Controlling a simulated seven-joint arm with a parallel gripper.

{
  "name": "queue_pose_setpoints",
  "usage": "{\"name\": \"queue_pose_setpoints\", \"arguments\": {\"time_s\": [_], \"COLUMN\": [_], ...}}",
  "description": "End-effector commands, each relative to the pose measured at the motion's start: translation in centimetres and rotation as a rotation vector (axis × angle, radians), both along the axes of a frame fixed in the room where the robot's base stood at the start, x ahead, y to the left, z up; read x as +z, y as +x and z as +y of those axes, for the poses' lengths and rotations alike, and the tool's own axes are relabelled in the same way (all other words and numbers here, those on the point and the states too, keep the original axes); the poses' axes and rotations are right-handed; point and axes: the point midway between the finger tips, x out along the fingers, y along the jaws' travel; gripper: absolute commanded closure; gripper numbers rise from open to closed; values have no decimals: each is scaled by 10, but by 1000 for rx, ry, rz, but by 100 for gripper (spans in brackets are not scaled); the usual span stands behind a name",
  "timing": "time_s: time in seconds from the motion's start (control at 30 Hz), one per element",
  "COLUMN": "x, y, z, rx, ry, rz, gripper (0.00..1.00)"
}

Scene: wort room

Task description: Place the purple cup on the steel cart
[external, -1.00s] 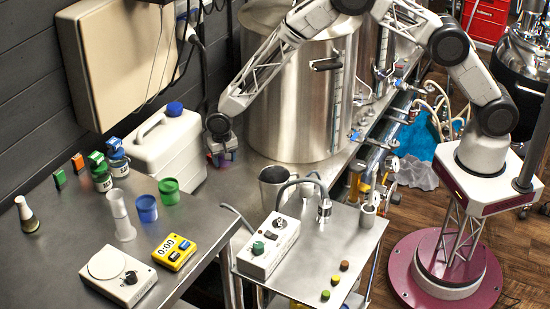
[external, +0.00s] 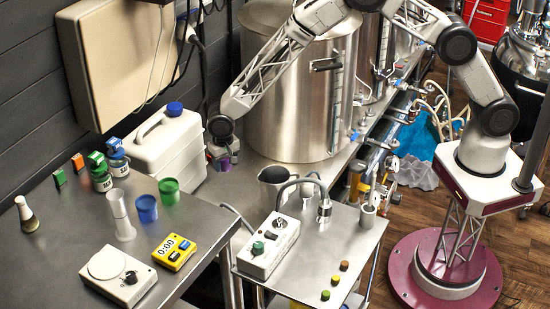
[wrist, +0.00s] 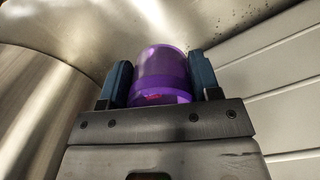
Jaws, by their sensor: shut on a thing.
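The purple cup (wrist: 161,75) sits between the two blue-padded fingers of my gripper (wrist: 161,82) in the wrist view. The gripper is shut on it. In the external view my gripper (external: 222,158) hangs at the end of the arm, between the white jug and the large steel kettle. Only a small purple patch of the cup (external: 224,165) shows below the fingers there. I cannot tell whether the cup touches the surface beneath. The steel cart (external: 300,262) stands at front centre, to the right of the gripper and nearer the camera.
The cart holds a grey cup (external: 272,190), a white control box (external: 268,246), a probe (external: 324,208) and several coloured caps. The white jug (external: 168,150) stands left of my gripper, the kettle (external: 288,95) right. A blue cup (external: 146,208) and green cup (external: 169,190) stand on the left table.

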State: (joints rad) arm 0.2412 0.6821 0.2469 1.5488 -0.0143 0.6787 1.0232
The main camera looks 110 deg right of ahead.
Motion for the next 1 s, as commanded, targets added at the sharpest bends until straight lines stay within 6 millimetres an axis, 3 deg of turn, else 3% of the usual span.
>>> {"name": "queue_pose_setpoints", "arguments": {"time_s": [0.1, 0.47, 1.0], "x": [21, 79, 160], "y": [1, -8, -54], "z": [39, 148, 303], "rx": [69, 277, 590], "ry": [0, 1, 2], "rz": [-2, -3, -4], "gripper": [68, 68, 68]}}
